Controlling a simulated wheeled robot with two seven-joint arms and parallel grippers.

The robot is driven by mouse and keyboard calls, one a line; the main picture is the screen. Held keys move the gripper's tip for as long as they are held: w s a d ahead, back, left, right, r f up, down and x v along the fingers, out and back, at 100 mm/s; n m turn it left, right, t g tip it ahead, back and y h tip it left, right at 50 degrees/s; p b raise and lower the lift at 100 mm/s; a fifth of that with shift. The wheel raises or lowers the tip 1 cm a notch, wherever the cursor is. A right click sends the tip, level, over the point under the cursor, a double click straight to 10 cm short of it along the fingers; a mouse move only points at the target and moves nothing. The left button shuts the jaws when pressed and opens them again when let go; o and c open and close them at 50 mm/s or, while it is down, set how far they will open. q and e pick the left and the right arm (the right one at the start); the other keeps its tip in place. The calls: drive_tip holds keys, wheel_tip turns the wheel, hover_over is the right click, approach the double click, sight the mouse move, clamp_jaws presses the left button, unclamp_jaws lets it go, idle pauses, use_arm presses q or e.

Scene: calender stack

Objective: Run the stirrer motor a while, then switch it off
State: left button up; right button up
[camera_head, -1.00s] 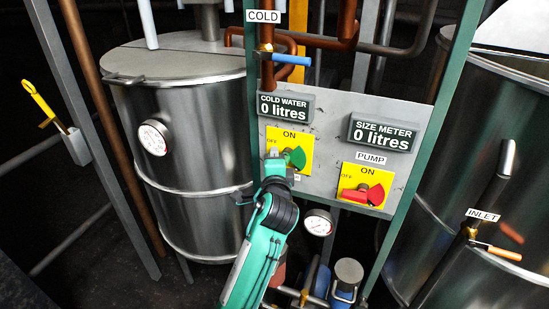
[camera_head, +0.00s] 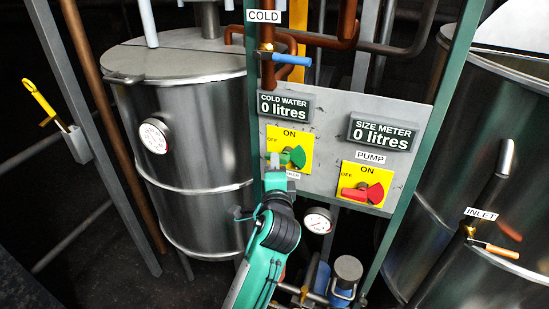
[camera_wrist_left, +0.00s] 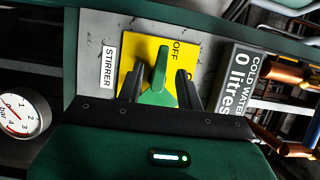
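The stirrer switch is a green knob (camera_head: 297,156) on a yellow ON/OFF plate on the grey panel. In the left wrist view the knob (camera_wrist_left: 159,75) has its narrow end towards the OFF side of the plate, with the STIRRER label (camera_wrist_left: 108,68) beside it. My left gripper (camera_head: 279,160) is at the switch. In the wrist view its two dark fingers (camera_wrist_left: 160,90) stand apart, one on each side of the knob, and look open. The fingers hide part of the plate, including the ON mark in that view. My right gripper is not in view.
A red pump switch (camera_head: 362,194) sits at lower right on the same panel. Above are the cold water display (camera_head: 284,105) and size meter display (camera_head: 382,133), both at 0 litres. Steel tanks stand left (camera_head: 190,130) and right (camera_head: 440,190). A gauge (camera_head: 318,221) is below the panel.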

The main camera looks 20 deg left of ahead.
use_arm(q)
drive_tip(key=v, duration=0.9)
drive_tip(key=shift+w, duration=0.1)
drive_tip(key=w+d+f+g+h, duration=0.1)
drive_tip(key=d+f+g+h, duration=0.15)
drive_tip(key=f, duration=1.05)
drive_tip(key=w+d+f+g+h, duration=0.1)
drive_tip(key=d+f+h, duration=0.15)
drive_tip(key=f, duration=1.05)
drive_tip(key=s+f+n+g+h+b, duration=0.15)
drive_tip(key=s+f, duration=0.25)
drive_tip(key=f, duration=0.8)
drive_tip(key=s+f+g, duration=0.3)
drive_tip(key=s+f, duration=0.1)
drive_tip(key=f, duration=0.8)
drive_tip(key=s+a+f+n+g+b, duration=0.1)
drive_tip(key=s+a+f+n+g, duration=0.3)
drive_tip(key=s+f, duration=0.9)
drive_tip(key=s+a+f+n+g+b, duration=0.1)
drive_tip(key=s+a+f+n+g, duration=0.3)
drive_tip(key=s+f, duration=0.9)
drive_tip(key=s+a+f+n, duration=0.1)
drive_tip(key=s+a, duration=0.2)
drive_tip(key=s, duration=0.4)
drive_tip(key=s+a+f+n, duration=0.1)
drive_tip(key=s+a, duration=0.2)
drive_tip(key=s, duration=0.3)
drive_tip(key=shift+s+a+f, duration=0.15)
drive_tip(key=shift+s+a, duration=0.05)
drive_tip(key=shift+s, duration=0.2)
